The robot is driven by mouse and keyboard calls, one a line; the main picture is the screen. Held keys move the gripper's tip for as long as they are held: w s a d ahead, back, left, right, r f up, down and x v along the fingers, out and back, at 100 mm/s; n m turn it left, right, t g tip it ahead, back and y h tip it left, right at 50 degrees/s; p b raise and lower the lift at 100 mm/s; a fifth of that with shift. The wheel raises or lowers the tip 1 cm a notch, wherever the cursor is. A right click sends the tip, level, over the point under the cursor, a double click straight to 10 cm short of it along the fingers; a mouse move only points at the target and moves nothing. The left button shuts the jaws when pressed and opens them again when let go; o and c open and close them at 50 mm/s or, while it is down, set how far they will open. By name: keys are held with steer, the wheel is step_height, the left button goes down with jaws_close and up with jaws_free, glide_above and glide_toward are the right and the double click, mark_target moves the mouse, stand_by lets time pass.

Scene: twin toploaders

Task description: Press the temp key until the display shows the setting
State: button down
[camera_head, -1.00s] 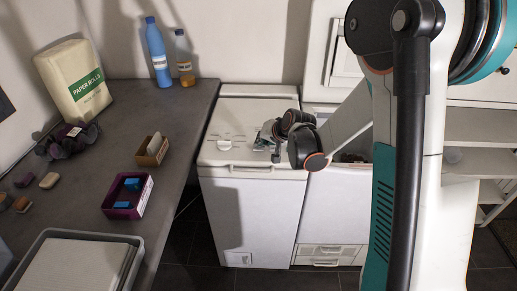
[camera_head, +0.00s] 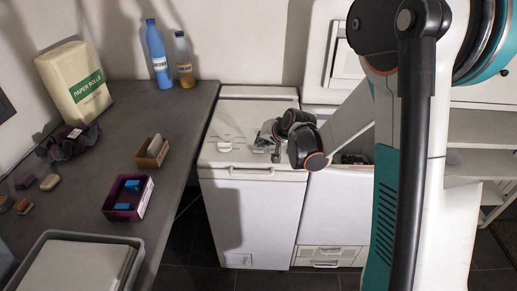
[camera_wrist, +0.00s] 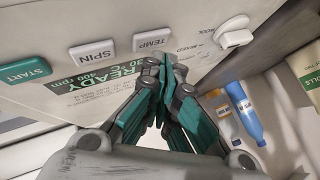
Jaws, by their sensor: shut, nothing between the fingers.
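The white TEMP key (camera_wrist: 152,40) is on the toploader's panel in the wrist view. The white SPIN key (camera_wrist: 92,54) and the green START key (camera_wrist: 24,72) lie to its left. The printed display (camera_wrist: 100,78) below them appears to read READY, 30 °C, 400 rpm. My gripper (camera_wrist: 163,64) is shut and empty, its tips close to the TEMP key's lower edge; I cannot tell whether they touch it. In the head view my gripper (camera_head: 268,142) is over the top of the left toploader (camera_head: 240,205); the keys are too small to read there.
A white knob (camera_wrist: 234,32) stands out right of the TEMP key. A second toploader (camera_head: 330,215) is on the right, partly behind my arm.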

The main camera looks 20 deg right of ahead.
mark_target(261, 149)
steer(key=shift+r, duration=0.2)
steer(key=shift+r+p, duration=1.65)
steer(key=shift+r, duration=0.85)
steer(key=s+a+r+n+g+h, duration=0.1)
steer(key=s+r, duration=0.5)
steer(key=s, duration=0.2)
steer(key=s+a+r+n, duration=0.1)
steer(key=s+r+n, duration=0.1)
steer(key=s+r, duration=0.45)
steer(key=s+d+n+h, duration=0.1)
steer(key=s+n, duration=0.1)
steer(key=s, duration=1.7)
steer(key=shift+s+f+g+h, duration=0.2)
steer(key=shift+f+g+h, duration=0.15)
steer(key=shift+g+h, duration=0.05)
